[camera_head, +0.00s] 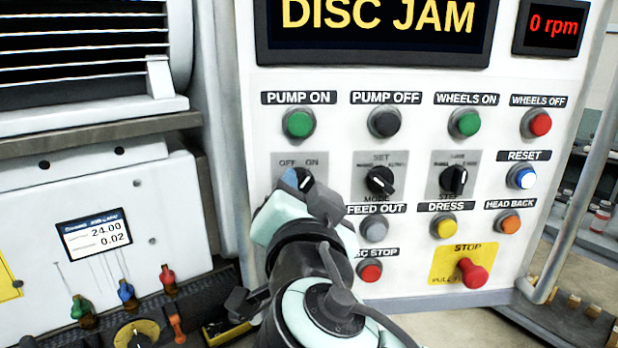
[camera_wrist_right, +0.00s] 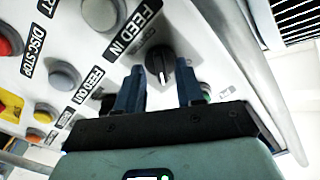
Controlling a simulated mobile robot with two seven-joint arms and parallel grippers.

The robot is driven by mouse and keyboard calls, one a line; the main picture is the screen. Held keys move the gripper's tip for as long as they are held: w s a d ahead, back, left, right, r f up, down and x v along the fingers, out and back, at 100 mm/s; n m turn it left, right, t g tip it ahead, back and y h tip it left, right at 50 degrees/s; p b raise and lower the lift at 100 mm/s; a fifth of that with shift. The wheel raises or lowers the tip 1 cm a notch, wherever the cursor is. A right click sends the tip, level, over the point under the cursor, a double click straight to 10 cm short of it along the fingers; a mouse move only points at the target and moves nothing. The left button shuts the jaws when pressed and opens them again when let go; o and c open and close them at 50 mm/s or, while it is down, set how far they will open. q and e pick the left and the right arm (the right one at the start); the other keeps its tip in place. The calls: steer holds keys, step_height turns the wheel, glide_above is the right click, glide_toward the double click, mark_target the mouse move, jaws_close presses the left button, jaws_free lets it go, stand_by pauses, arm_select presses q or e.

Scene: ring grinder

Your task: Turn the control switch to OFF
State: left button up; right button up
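The control switch (camera_head: 306,181) is a black rotary knob with a white pointer mark on a grey plate labelled OFF and ON. In the head view its pointer appears tilted up and right, toward the ON side; my gripper covers part of the plate. My right gripper (camera_head: 304,186) is at the switch. In the right wrist view the knob (camera_wrist_right: 158,62) shows between the two blue-grey fingers (camera_wrist_right: 160,90), which are spread apart. I cannot tell whether a finger touches it. My left gripper is not in view.
Buttons surround the switch, including the green PUMP ON button (camera_head: 299,123) above and the red STOP button (camera_head: 472,271) at lower right. Two more rotary knobs (camera_head: 380,181) sit to the right. The display (camera_head: 375,30) reads DISC JAM. A metal rail (camera_head: 580,160) runs along the right.

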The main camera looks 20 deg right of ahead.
steer(key=shift+w, duration=0.2)
steer(key=shift+s, duration=0.1)
jaws_close()
